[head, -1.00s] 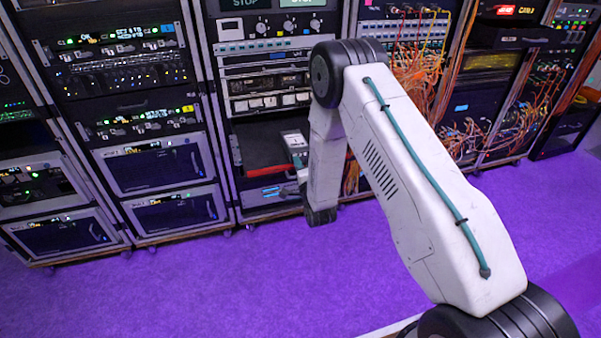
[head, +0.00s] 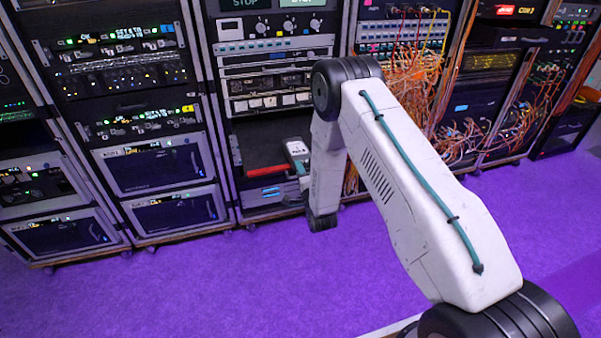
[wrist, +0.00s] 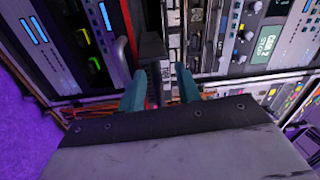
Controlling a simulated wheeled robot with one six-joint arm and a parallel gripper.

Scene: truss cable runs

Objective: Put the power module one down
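The power module one (head: 297,149), a small block with a light grey face and dark edges, is at the right side of a dark open bay in the middle rack in the head view. My gripper (head: 304,183) reaches it from the front, largely hidden behind my own arm. In the wrist view, the two teal fingers of my gripper (wrist: 160,88) stand on either side of a dark block with a pale labelled strip, which seems to be the module (wrist: 153,72). Whether its underside touches the bay floor is hidden.
A unit with blue lights (head: 270,192) lies below. Orange cables (head: 415,80) hang on the rack to the right. Purple floor (head: 170,290) in front is clear.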

